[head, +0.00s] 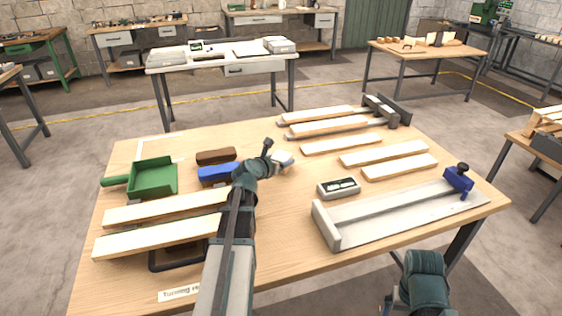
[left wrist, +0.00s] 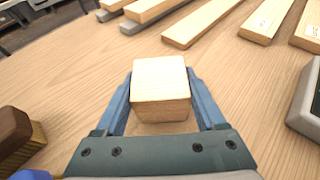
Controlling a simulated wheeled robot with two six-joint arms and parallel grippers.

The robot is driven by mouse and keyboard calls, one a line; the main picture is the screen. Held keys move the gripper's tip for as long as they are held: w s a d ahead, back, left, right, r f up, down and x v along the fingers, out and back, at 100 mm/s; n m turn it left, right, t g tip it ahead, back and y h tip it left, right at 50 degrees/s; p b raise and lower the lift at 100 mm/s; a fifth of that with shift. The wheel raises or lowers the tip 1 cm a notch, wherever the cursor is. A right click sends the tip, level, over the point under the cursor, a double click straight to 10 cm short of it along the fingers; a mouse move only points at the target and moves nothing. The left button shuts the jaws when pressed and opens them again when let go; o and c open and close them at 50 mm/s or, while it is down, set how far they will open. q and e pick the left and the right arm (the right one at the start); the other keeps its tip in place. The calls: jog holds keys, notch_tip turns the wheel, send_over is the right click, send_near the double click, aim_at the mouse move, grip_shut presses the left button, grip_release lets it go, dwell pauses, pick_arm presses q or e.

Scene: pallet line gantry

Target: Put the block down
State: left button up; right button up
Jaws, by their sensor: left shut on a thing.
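My left gripper (head: 281,161) is over the middle of the wooden table, seen from behind. In the left wrist view its two blue-grey fingers (left wrist: 160,105) are shut on a pale wooden block (left wrist: 160,80), one finger on each side. The block is low over the bare tabletop; I cannot tell whether its underside touches. In the head view the block is mostly hidden by the gripper and wrist. My right arm shows at the bottom right, but its gripper fingers do not show.
Left of the gripper are a brown-and-blue brush pair (head: 216,156), a green dustpan (head: 153,178) and long boards (head: 165,208). To the right are more boards (head: 384,153), a small grey box (head: 338,188) and a grey metal jig (head: 395,215). Bare table (head: 280,210) lies in front.

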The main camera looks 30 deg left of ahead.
pick_arm(q)
jog(key=o, duration=1.4)
jog(key=shift+f, duration=0.1)
jog(key=p+v, duration=0.4)
jog(key=v, duration=0.6)
jog(key=shift+s+r, duration=0.1)
jog(key=shift+r, duration=0.15)
jog(key=shift+p+v, duration=0.5)
jog(key=shift+v, duration=0.35)
